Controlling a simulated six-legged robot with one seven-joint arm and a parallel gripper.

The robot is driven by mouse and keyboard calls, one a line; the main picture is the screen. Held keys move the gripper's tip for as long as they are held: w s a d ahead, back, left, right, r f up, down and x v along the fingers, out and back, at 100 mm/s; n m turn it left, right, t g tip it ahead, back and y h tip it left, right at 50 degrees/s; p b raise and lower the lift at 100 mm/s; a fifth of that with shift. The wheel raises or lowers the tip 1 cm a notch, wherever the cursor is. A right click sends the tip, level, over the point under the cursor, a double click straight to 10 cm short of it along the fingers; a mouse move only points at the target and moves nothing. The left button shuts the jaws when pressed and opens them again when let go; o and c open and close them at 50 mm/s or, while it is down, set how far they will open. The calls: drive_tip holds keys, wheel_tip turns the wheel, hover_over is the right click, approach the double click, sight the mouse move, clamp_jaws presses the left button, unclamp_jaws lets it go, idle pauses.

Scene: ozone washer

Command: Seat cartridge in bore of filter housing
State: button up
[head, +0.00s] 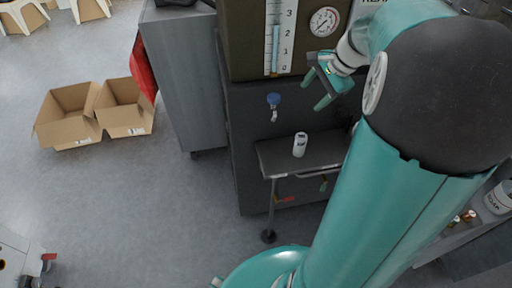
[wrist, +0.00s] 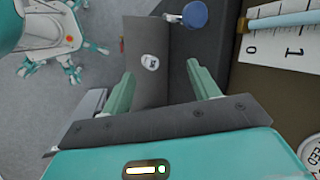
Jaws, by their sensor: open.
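A small white cylinder with dark print (head: 299,145), which may be the cartridge, stands upright on a narrow metal shelf (head: 320,158). In the wrist view the white cylinder (wrist: 150,62) appears from above, between the fingertips in the picture but well beyond them. My gripper (head: 316,82) is open and empty, above and right of the cylinder in the head view. Its two teal fingers (wrist: 160,72) are spread wide in the wrist view. I cannot make out a filter housing or its bore for sure.
A tap with a blue knob (head: 273,101) juts from the dark cabinet (head: 250,130) above the shelf. A level scale (head: 280,38) and round gauge (head: 324,21) sit higher. Open cardboard boxes (head: 68,115) lie on the floor left. Free floor (head: 150,215) spreads at lower left.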

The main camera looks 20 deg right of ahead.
drive_tip(key=s+a+r+n+h, duration=0.1)
drive_tip(key=s+a+n, duration=0.3)
drive_tip(key=a, duration=0.4)
drive_tip(key=s+a+r+n+t+h, duration=0.1)
drive_tip(key=s+a+n, duration=0.4)
drive_tip(key=a+n, duration=0.2)
drive_tip(key=s+a+r+n, duration=0.1)
drive_tip(key=s+a+n, duration=0.4)
drive_tip(key=a, duration=0.3)
drive_tip(key=shift+a+r+n+t+h, duration=0.3)
drive_tip(key=shift+a+r+n+h, duration=0.1)
drive_tip(key=shift+n, duration=0.3)
drive_tip(key=shift+s, duration=0.1)
